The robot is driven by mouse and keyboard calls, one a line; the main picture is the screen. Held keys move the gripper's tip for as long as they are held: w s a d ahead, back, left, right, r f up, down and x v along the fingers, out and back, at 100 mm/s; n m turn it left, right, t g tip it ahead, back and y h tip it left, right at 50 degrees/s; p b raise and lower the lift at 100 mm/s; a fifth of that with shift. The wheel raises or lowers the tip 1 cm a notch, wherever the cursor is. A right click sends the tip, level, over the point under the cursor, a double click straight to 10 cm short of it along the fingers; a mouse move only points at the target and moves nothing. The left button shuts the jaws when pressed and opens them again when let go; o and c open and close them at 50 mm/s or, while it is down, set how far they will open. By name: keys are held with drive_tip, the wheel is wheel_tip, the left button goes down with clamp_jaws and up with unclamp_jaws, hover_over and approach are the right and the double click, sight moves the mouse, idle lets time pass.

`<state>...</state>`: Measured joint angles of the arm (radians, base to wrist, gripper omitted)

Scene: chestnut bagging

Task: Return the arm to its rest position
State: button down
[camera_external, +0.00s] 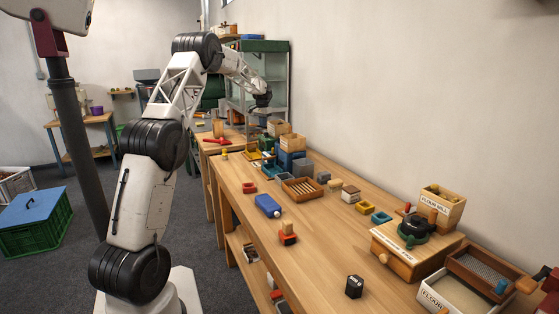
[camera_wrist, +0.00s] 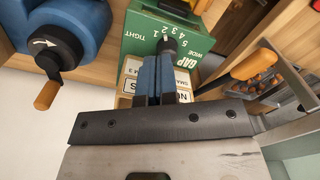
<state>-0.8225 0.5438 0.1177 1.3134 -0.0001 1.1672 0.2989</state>
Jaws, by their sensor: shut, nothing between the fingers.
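My arm reaches from its base at the front left toward the far end of the long wooden bench (camera_external: 330,240). My gripper (camera_external: 262,99) is raised above that far end, in front of the shelving unit. In the wrist view my gripper's two blue-and-black fingers (camera_wrist: 156,70) are side by side, shut and empty. They appear in front of a green box (camera_wrist: 140,28) with a gap scale running from wide to tight. I cannot tell whether they touch it.
In the wrist view, a blue machine with a crank (camera_wrist: 72,28) is at left and a wooden handle (camera_wrist: 255,64) at right. In the external view, wooden and blue boxes (camera_external: 292,142) crowd below my gripper. A blue bottle-like item (camera_external: 268,206) lies mid-bench. A mill (camera_external: 415,232) stands nearer.

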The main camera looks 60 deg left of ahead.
drive_tip(key=shift+r, duration=0.15)
drive_tip(key=d+r+m, duration=0.1)
drive_tip(key=d+r, duration=0.4)
drive_tip(key=d, duration=0.6)
drive_tip(key=d+r, duration=0.5)
drive_tip(key=d, duration=0.7)
drive_tip(key=s+d+r+m, duration=0.1)
drive_tip(key=s+d+r, duration=0.1)
drive_tip(key=d, duration=0.6)
drive_tip(key=s+d+r+t, duration=0.1)
drive_tip(key=s+d, duration=0.1)
drive_tip(key=d, duration=0.5)
drive_tip(key=s+d+r+m, duration=0.1)
drive_tip(key=s+d+r, duration=0.15)
drive_tip(key=d, duration=0.55)
drive_tip(key=s+d+f+m+t, duration=0.1)
drive_tip(key=s+d, duration=1.3)
drive_tip(key=d, duration=0.3)
drive_tip(key=s+d+f+m, duration=0.1)
drive_tip(key=s+d+f, duration=0.3)
drive_tip(key=s, duration=0.5)
drive_tip(key=s+d+f+m, duration=0.1)
drive_tip(key=s+d+f, duration=0.3)
drive_tip(key=s+d, duration=0.3)
drive_tip(key=s, duration=0.3)
drive_tip(key=shift+d+t, duration=0.3)
drive_tip(key=shift+d, duration=0.05)
